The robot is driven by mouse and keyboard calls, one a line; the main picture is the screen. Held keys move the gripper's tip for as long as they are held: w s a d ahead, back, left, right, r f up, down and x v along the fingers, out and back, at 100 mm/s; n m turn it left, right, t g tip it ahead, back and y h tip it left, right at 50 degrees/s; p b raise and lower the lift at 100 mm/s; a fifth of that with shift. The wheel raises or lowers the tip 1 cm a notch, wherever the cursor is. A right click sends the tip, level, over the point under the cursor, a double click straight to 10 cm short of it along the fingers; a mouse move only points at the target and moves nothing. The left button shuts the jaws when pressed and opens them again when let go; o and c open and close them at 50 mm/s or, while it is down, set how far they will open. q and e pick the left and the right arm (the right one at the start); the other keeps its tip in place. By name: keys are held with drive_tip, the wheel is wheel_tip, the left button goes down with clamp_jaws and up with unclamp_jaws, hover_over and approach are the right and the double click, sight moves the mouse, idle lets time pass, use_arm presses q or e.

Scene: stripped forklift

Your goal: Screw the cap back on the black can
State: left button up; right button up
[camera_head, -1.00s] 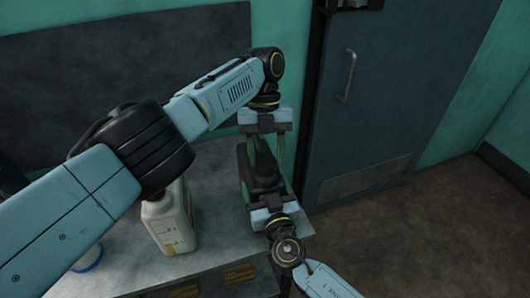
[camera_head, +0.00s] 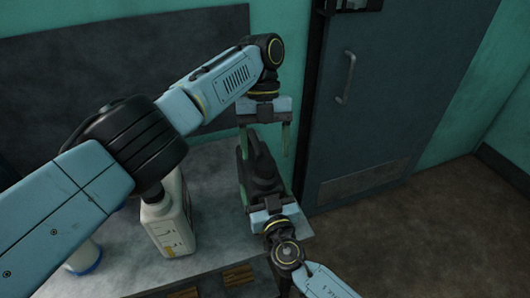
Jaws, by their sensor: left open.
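The black can (camera_head: 264,176) stands on the grey tabletop near its right end. Its narrow upper part points up toward my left gripper. My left gripper (camera_head: 264,146) is open above the can, its two fingers spread and pointing down, with nothing visible between them. My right gripper (camera_head: 269,198) is at the near side of the can, close against it. Its fingers are mostly hidden by the can and the dark image, so its grip is unclear. I cannot make out the cap in this view.
A white jug (camera_head: 170,224) with a label stands on the table (camera_head: 215,240) left of the can, close beneath my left arm. A white container with a blue rim (camera_head: 86,262) is partly hidden farther left. A grey door (camera_head: 365,95) and open floor lie to the right.

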use_arm(q)
drive_tip(key=shift+r, duration=0.8)
